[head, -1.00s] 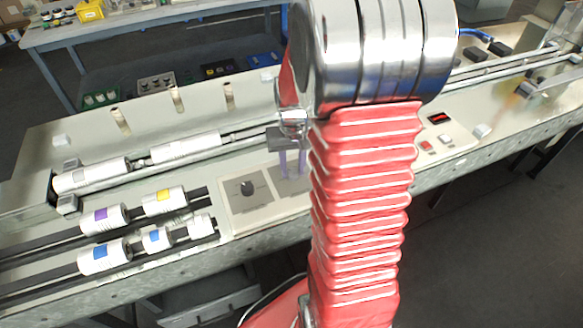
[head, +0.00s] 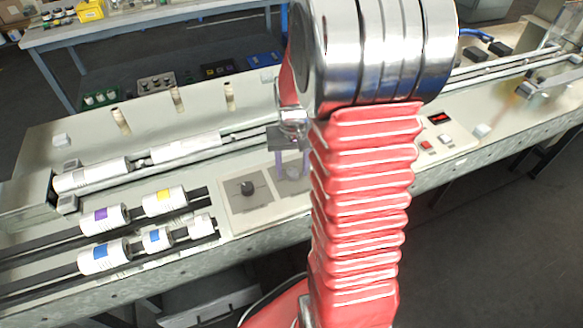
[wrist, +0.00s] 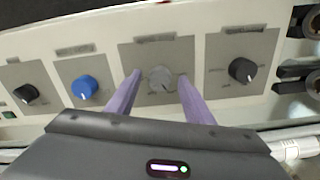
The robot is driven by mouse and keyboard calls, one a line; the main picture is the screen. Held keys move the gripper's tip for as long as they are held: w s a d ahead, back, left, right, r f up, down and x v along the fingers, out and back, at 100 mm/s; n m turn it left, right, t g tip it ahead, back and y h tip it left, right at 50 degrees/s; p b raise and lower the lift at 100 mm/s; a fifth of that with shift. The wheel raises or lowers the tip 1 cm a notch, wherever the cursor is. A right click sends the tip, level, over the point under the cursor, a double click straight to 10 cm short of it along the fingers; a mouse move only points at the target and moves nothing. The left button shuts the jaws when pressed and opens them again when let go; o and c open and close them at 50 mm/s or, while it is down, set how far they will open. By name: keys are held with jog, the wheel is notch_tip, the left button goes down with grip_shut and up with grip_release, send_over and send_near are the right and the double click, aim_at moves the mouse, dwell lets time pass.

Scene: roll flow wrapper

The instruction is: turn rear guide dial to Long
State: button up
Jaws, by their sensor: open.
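A row of dials on grey plates shows in the wrist view; their labels are too blurred to read, so I cannot tell which is the rear guide dial. A grey dial (wrist: 160,78) with a pale pointer line lies between the two purple fingers of my gripper (wrist: 154,88), apart from both. The gripper is open and empty. A blue dial (wrist: 85,87) and a black dial (wrist: 27,94) are to its left, another black dial (wrist: 242,69) to its right. In the head view my gripper (head: 291,165) is over the panel, beside a black dial (head: 247,188); my arm hides the panel farther right.
White rollers (head: 92,176) and rolls with coloured bands (head: 103,219) lie left of the panel. Dark round parts (wrist: 312,82) stand at the wrist view's right edge.

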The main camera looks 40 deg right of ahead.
aim_at(292, 171)
jog(key=shift+r, duration=0.1)
notch_tip(292, 171, up, 14)
jog(key=shift+f, duration=0.25)
dwell(0.4)
jog(key=shift+w, duration=0.1)
dwell(0.4)
jog(key=s+a+r+n+t, duration=0.2)
jog(key=s+a, duration=0.4)
jog(key=a, duration=0.4)
jog(key=s+a+r+n+t, duration=0.3)
jog(key=s+a+r, duration=0.1)
jog(key=a, duration=0.6)
jog(key=shift+s+r+n+t, duration=0.15)
jog(key=shift+s+n+t, duration=0.2)
jog(key=shift+s, duration=0.5)
jog(key=shift+a, duration=0.1)
jog(key=shift+c, duration=0.4)
